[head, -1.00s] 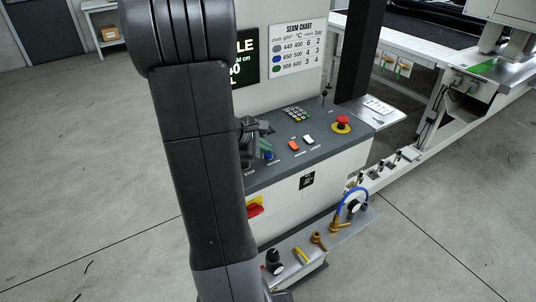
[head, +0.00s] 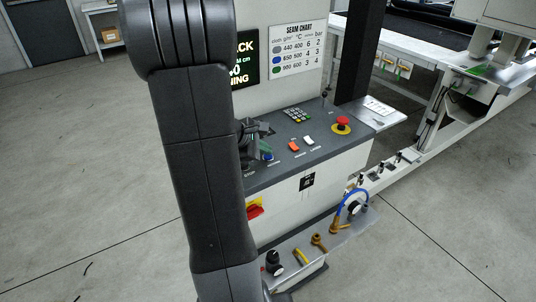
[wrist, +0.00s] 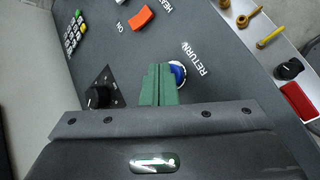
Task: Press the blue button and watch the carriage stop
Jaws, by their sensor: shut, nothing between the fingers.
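The blue button (head: 268,157) is on the sloped grey console (head: 310,150), near its front left corner. In the wrist view the blue button (wrist: 179,75) sits beside the label RETURN, partly hidden by my green fingers. My gripper (head: 265,147) is shut and empty, right at the button. In the wrist view its fingertips (wrist: 160,68) overlap the button's left edge; I cannot tell whether they touch it. The carriage (head: 490,45) stands on the gantry at the upper right, partly out of frame. The display (head: 245,60) is partly hidden by my arm; its text ends in "CK" and "NING".
A black knob (wrist: 98,97) is left of my fingers. A shelf (head: 318,252) with tools juts out below.

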